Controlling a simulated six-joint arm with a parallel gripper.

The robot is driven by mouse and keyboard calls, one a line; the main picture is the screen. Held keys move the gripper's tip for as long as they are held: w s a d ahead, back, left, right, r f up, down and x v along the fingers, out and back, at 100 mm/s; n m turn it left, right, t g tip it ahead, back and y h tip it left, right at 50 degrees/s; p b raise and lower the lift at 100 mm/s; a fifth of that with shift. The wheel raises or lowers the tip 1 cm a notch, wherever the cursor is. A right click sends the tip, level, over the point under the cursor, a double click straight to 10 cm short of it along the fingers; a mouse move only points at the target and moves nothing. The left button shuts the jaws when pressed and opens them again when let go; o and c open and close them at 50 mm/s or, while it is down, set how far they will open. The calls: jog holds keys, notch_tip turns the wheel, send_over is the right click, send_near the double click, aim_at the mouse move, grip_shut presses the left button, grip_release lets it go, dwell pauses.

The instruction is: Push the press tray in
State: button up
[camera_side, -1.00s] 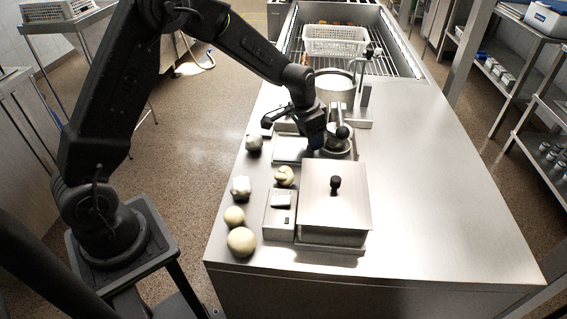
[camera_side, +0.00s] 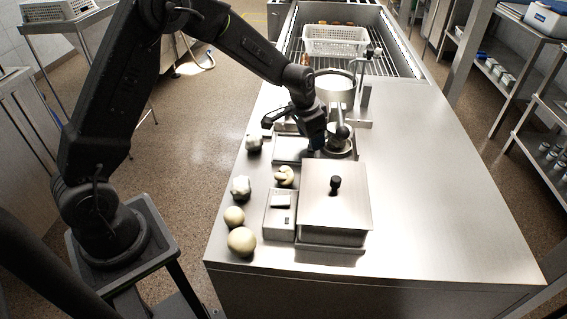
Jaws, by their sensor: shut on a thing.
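The press (camera_side: 341,132) is a metal stand with an upright and a round base on the steel counter, just right of my gripper. A flat, pale metal press tray (camera_side: 289,149) lies to its left, low on the counter. My gripper (camera_side: 318,146) points down between the tray and the press and is shut on the press tray, by its right end. My gripper's dark body hides the grip itself and the near left side of the press. How far the tray sits inside the press cannot be told.
A square lidded steel box (camera_side: 335,205) with a black knob stands in front. Beside it is a small scale (camera_side: 280,215). Several pale round items, such as the ball (camera_side: 241,241), line the left counter edge. A white perforated basket (camera_side: 335,41) sits behind. The right counter is clear.

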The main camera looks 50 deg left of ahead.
jog(key=shift+s+a+f, duration=0.2)
jog(key=shift+s+f, duration=0.35)
jog(key=shift+f, duration=0.3)
jog(key=shift+w+d+r, duration=0.1)
jog(key=shift+r, duration=1.25)
jog(key=shift+w+d+r, duration=0.1)
jog(key=shift+r, duration=1.2)
jog(key=shift+c, duration=0.3)
jog(key=shift+w+v, duration=0.2)
jog(key=shift+v, duration=0.7)
